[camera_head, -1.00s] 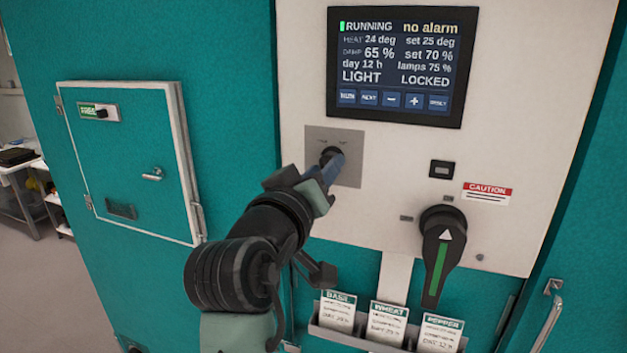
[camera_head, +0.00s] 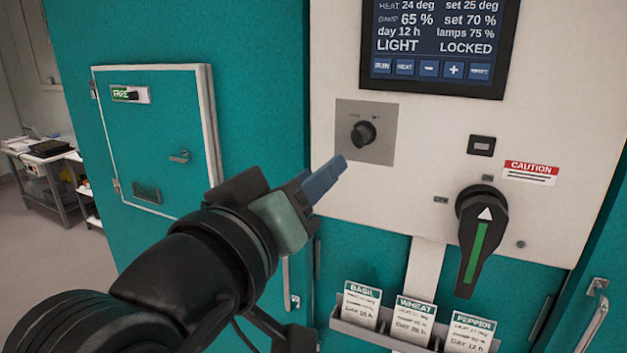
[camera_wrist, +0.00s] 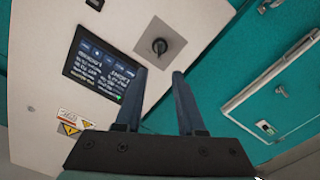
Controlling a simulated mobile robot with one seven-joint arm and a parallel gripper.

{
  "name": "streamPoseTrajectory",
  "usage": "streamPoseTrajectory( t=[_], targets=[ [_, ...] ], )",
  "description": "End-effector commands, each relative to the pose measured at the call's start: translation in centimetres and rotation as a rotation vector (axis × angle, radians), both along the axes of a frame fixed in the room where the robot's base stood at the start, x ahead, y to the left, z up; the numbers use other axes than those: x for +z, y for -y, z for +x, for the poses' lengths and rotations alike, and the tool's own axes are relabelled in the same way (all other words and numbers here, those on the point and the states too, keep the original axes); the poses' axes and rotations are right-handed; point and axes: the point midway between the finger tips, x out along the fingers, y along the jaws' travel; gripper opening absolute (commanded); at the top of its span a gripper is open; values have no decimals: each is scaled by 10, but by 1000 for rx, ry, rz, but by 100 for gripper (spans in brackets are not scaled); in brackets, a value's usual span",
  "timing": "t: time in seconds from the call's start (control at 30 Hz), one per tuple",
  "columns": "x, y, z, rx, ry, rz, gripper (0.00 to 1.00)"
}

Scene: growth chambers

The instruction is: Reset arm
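My gripper (camera_head: 328,180) is in front of the white control panel, below and left of a black knob on a grey plate. In the wrist view the two blue fingers of my gripper (camera_wrist: 157,95) stand apart with nothing between them. The black knob (camera_head: 363,134) is free of the fingers and also shows beyond them in the wrist view (camera_wrist: 160,46). My arm reaches in from the lower left of the head view.
A screen (camera_head: 440,42) reads LIGHT and LOCKED. A large black handle with a green stripe (camera_head: 480,240) is on the panel's right. A card rack (camera_head: 385,338) sits below. A closed teal hatch (camera_head: 165,145) is at left, and a metal handle (camera_head: 590,325) at lower right.

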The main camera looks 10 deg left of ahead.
Motion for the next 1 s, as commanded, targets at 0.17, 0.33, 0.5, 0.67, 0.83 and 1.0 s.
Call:
streamPoseTrajectory(
  t=[0.17,0.33,0.5,0.67,0.83,1.0],
  targets=[
    [1,0,0,3,5,2,38],
    [25,10,-1,85,162,70,38],
    [80,26,-31,270,492,216,38],
    [121,39,-76,424,750,327,38],
    [139,45,-102,501,869,377,38],
    [140,45,-104,508,876,381,38]
  ],
)
